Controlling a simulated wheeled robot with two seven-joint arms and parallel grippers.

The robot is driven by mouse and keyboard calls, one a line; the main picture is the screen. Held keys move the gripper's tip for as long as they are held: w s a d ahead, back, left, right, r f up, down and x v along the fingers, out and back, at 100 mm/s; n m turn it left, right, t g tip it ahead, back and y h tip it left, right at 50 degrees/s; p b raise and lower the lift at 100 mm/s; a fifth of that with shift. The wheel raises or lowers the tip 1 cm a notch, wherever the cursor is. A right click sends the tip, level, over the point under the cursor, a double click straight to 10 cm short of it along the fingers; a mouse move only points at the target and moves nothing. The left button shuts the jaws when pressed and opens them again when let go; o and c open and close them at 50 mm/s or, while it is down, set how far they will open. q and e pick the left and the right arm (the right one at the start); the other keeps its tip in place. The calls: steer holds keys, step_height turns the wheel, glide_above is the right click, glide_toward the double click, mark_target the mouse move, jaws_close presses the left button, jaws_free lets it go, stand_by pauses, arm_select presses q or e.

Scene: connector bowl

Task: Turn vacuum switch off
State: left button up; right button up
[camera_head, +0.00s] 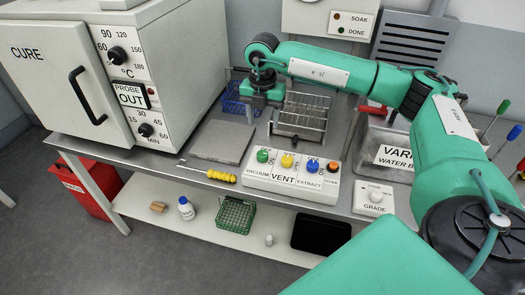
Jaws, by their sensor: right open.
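The white switch panel (290,177) sits at the front of the bench. Its green switch (263,156) at the left end stands above the word VACUUM. Yellow (287,161), blue (313,165) and orange (333,167) switches follow to the right, by VENT, EXTRACT and SOAK. I cannot tell the on or off position of the green switch. My right gripper (271,112) hangs behind the panel, beyond the green switch and apart from it. It is open, and its fingertips are small in the picture. My left gripper is not in view.
A CURE oven (90,70) stands at left. A wire rack (302,115) is beside my right gripper. A GRADE dial box (374,199) and metal bath (375,135) are at right.

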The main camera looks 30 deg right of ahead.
steer(key=p, duration=0.2)
glide_above(263, 153)
step_height(263, 153, down, 8)
step_height(263, 153, down, 5)
steer(key=shift+a+f+p, duration=0.1)
steer(key=shift+f+p, duration=0.1)
steer(key=shift+p, duration=0.1)
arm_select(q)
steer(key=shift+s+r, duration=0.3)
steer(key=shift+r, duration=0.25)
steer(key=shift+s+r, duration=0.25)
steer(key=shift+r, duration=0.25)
arm_select(e)
steer(key=shift+c, duration=0.7)
steer(key=c, duration=0.8)
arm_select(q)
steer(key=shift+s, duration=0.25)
